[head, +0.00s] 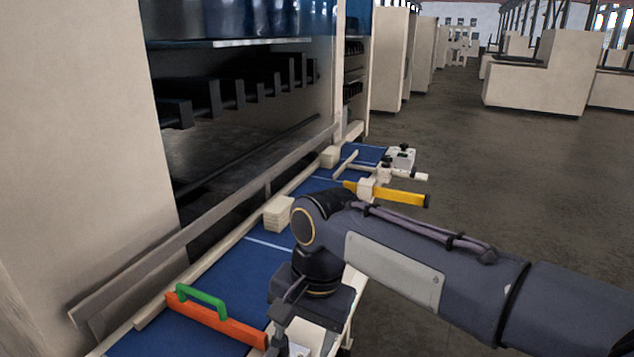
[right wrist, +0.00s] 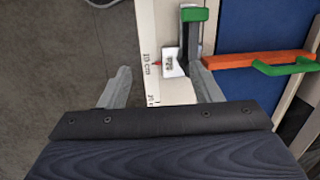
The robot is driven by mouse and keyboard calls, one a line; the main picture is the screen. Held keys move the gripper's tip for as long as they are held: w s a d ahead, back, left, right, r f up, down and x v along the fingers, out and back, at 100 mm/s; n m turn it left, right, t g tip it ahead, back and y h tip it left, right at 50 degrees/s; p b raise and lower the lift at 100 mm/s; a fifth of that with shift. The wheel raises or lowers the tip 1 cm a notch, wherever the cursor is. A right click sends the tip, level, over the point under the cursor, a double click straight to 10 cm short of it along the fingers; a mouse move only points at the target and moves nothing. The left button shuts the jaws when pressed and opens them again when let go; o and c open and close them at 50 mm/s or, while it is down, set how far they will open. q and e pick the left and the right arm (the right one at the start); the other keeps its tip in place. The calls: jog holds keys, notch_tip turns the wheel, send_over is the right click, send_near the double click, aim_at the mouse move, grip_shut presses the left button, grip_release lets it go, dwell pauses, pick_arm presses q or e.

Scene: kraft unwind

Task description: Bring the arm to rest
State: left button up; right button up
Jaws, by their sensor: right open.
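My right arm comes in from the right in the head view, bent over the front of a long blue bed (head: 240,275). My right gripper (head: 284,335) points down near the lower edge, partly hidden by its own housing. Beyond the fingertips is a pale rail (right wrist: 150,40) with printed marks, a red pointer and a dark upright part with a green top (right wrist: 194,14). My left gripper does not show.
An orange bar (head: 217,321) with a green handle (head: 202,294) lies across the bed left of the gripper; it also shows in the wrist view (right wrist: 235,60). Pale stacked blocks (head: 278,213) and a yellow bar (head: 400,197) are farther back. Open floor (head: 480,180) lies to the right.

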jog(key=s+d+t+y, duration=0.1)
jog(key=s+d+y, duration=0.1)
jog(key=d, duration=1)
jog(key=s+d+f+n+t, duration=0.2)
jog(key=s+d+f+t, duration=0.2)
jog(key=s+d+f, duration=0.4)
jog(key=s+d, duration=0.4)
jog(key=shift+t, duration=0.4)
jog(key=shift+f, duration=0.1)
